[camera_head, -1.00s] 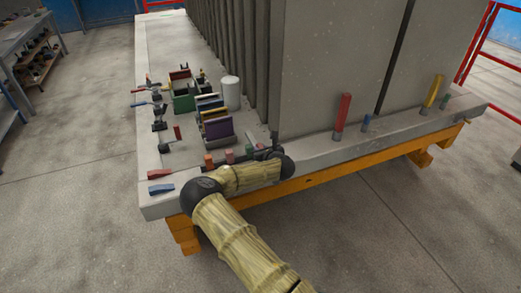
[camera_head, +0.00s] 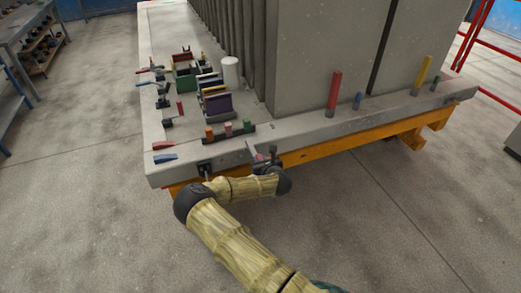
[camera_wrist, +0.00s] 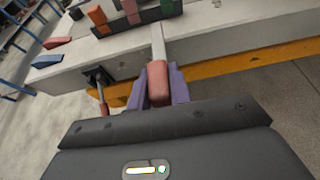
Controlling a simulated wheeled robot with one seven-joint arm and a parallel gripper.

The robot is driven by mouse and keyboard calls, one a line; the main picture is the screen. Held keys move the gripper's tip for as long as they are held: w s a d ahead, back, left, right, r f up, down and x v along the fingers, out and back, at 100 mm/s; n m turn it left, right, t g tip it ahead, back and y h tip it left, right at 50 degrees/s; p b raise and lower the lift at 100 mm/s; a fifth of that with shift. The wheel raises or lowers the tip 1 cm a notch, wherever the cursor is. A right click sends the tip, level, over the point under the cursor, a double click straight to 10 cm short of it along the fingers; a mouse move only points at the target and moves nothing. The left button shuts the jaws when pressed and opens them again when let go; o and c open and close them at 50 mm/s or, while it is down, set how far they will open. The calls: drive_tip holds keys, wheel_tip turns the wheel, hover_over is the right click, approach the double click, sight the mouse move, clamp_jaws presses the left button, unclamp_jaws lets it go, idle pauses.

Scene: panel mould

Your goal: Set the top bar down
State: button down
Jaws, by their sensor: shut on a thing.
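My gripper (camera_wrist: 157,88) has purple fingers and is shut on the red end of a bar (camera_wrist: 158,84). The bar's thin grey shaft (camera_wrist: 157,42) reaches away from the fingers toward the edge of the slab; I cannot tell whether its far end touches anything. In the head view my gripper (camera_head: 266,160) is at the front edge of the slab, partly hidden by my wrist. A black bracket with a red handle (camera_wrist: 101,92) is on the slab's front face, left of my fingers.
A black rack with orange, pink and green blocks (camera_head: 228,130) stands on the slab (camera_head: 300,131) behind my gripper. Tall grey panels (camera_head: 320,50) fill the back. Floor in front is clear.

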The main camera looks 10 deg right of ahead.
drive_tip(key=s+d+f+m+h, duration=0.1)
drive_tip(key=s+f, duration=0.5)
drive_tip(key=s, duration=0.5)
drive_tip(key=s+f+h, duration=0.1)
drive_tip(key=s+f, duration=0.5)
drive_tip(key=s, duration=0.6)
drive_tip(key=shift+d+f+m, duration=0.15)
drive_tip(key=shift+d+m, duration=0.25)
